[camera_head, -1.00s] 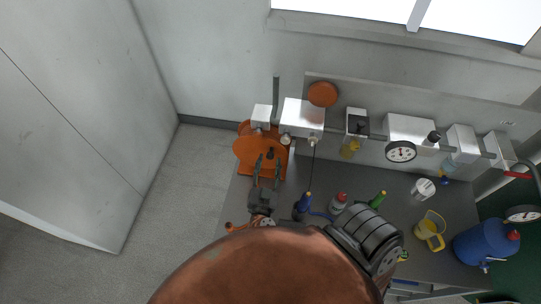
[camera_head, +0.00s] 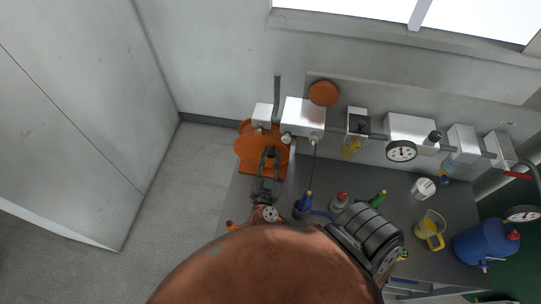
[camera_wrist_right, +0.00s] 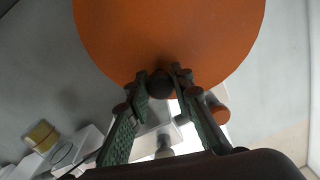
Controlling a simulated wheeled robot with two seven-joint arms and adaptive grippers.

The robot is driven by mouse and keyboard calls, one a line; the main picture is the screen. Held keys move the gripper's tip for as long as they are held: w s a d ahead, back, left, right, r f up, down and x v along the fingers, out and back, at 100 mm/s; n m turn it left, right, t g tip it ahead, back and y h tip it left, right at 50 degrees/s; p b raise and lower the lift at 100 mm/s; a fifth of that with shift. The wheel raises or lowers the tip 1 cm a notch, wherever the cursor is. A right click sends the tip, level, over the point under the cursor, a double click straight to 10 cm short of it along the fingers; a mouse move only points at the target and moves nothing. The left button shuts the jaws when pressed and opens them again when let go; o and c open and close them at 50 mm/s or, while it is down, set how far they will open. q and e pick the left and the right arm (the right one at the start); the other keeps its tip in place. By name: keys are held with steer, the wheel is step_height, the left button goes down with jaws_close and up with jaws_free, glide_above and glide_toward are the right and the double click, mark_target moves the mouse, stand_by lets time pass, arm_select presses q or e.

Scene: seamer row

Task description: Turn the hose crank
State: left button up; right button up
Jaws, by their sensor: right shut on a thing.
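The orange hose reel (camera_head: 252,147) stands at the left end of the grey bench. Its round orange side also fills the top of the right wrist view (camera_wrist_right: 170,35). My right gripper (camera_head: 270,155) is in front of the reel. In the right wrist view, the fingers of my right gripper (camera_wrist_right: 162,84) are shut on a dark round crank knob (camera_wrist_right: 160,84) near the edge of the orange disc. Most of the crank behind the knob is hidden. My left gripper is not in view.
A blue bottle (camera_head: 304,203), a red-capped bottle (camera_head: 340,201) and a green bottle (camera_head: 378,199) stand right of the arm. A yellow jug (camera_head: 430,229) and a blue canister (camera_head: 484,243) are further right. White boxes (camera_head: 304,116) and a gauge (camera_head: 401,151) line the wall.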

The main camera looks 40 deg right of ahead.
jaws_close()
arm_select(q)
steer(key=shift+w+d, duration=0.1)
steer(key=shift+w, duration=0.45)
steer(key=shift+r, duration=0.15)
arm_select(e)
steer(key=shift+s+d+f+m+p, duration=0.25)
steer(key=shift+s+f+m+p, duration=0.2)
steer(key=shift+m+p, duration=0.65)
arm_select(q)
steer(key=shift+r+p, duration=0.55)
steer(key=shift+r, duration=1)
arm_select(e)
steer(key=shift+s+d+f+m, duration=0.2)
steer(key=shift+f+m, duration=0.3)
steer(key=shift+m, duration=0.35)
steer(key=shift+s+d+f+m, duration=0.1)
steer(key=shift+s+f+m, duration=0.05)
steer(key=shift+f+m, duration=0.55)
steer(key=shift+s+d+f+m, duration=0.2)
steer(key=shift+f+m, duration=0.15)
steer(key=shift+m, duration=0.6)
